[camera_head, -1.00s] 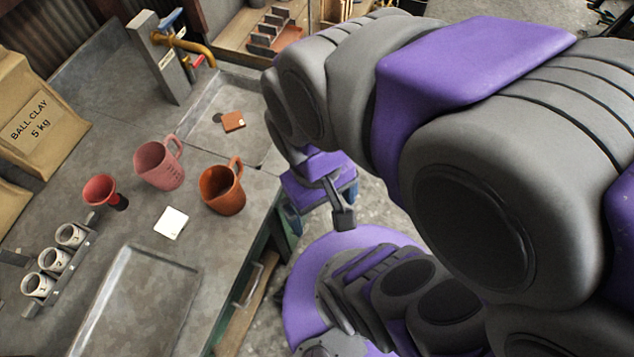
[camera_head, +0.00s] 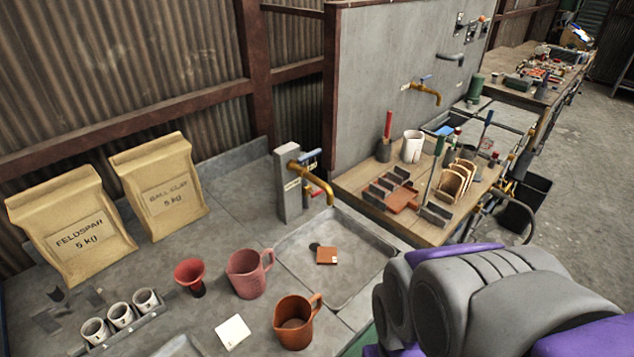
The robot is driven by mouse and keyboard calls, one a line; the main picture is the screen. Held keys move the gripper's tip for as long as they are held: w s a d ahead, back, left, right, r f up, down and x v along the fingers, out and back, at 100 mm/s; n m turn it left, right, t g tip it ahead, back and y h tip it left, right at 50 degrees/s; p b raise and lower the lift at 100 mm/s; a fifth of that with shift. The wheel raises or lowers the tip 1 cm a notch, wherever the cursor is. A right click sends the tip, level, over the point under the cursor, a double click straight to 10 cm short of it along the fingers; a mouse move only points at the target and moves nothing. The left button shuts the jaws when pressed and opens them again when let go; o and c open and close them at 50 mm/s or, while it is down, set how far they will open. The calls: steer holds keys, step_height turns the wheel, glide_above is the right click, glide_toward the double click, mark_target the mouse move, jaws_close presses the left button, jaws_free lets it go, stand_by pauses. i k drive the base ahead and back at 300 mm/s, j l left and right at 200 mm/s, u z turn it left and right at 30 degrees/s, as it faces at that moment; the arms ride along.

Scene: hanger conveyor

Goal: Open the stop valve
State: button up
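A grey post (camera_head: 287,201) with small labels stands at the back edge of the sink. A brass tap (camera_head: 318,184) comes out of it and points over the basin. A blue lever (camera_head: 309,156) and a small red handle (camera_head: 315,165) sit on the tap side of the post. I cannot tell from here which is the stop valve. My gripper is out of view. Only my grey and purple arm shows at the lower right, apart from the tap.
The sink basin (camera_head: 369,254) holds a small brown block (camera_head: 327,256). A second brass tap (camera_head: 425,91) with a blue lever is on the panel behind.

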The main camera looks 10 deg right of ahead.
mark_target(318, 192)
steer(key=i+l+u, duration=0.1)
steer(key=l+u, duration=0.2)
steer(key=l, duration=0.4)
steer(key=l+u, duration=0.3)
steer(key=l, duration=0.4)
